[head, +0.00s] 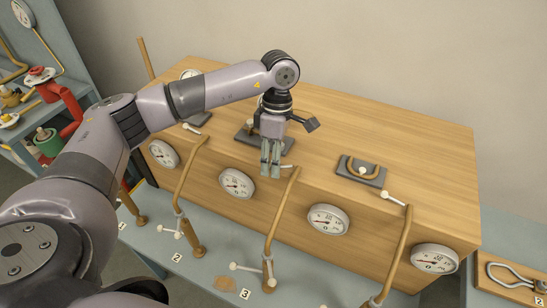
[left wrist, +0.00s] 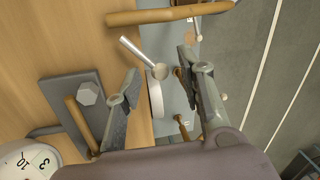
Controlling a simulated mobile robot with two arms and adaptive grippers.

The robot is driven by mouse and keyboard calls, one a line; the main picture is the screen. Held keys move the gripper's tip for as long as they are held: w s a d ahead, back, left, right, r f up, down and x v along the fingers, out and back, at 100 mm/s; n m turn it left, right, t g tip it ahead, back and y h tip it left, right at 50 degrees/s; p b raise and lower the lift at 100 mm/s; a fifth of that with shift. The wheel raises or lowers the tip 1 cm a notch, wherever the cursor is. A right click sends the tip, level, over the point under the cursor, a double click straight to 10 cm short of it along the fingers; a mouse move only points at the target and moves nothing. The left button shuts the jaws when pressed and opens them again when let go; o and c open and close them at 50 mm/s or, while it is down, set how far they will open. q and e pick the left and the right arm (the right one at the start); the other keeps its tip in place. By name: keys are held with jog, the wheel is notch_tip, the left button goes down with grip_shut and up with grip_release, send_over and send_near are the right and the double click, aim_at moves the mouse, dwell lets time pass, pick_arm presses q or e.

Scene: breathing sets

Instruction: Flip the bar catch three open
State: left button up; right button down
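The number 3 label (head: 245,293) sits on the shelf by the foot of a brown pipe (head: 283,220). A short pale rod (head: 287,166) lies at the box's front top edge by that pipe's upper end. In the left wrist view a pale rod with a round end (left wrist: 143,55) shows between and beyond the fingertips. My left gripper (head: 270,172) points down over the box's front edge, beside that rod. The wrist view shows its fingers (left wrist: 160,97) apart with nothing held. Which part is bar catch three I cannot tell for certain. My right gripper is out of view.
The wooden box (head: 400,130) carries grey plates, one (head: 375,180) with a curved brown handle. Gauges (head: 327,219) line its front, with brown pipes standing before it. Another grey plate (left wrist: 60,95) is left of the fingers. Red and green fittings (head: 45,140) stand far left.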

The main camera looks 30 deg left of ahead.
pick_arm(q)
jog(key=shift+c, duration=0.3)
grip_shut()
jog(key=shift+f+b, duration=0.1)
jog(key=shift+b, duration=0.3)
jog(key=shift+s+d+f+n+b, duration=0.1)
jog(key=shift+s+d+n+b, duration=0.05)
jog(key=shift+n+b, duration=0.35)
jog(key=shift+s+d+f+n+b, duration=0.1)
jog(key=shift+d+n+b, duration=0.05)
jog(key=shift+n+b, duration=0.3)
jog(key=shift+s+d+r+n+h+b, duration=0.25)
jog(key=shift+r+n+h+b, duration=0.15)
jog(key=shift+n, duration=0.45)
jog(key=shift+o, duration=0.3)
grip_release()
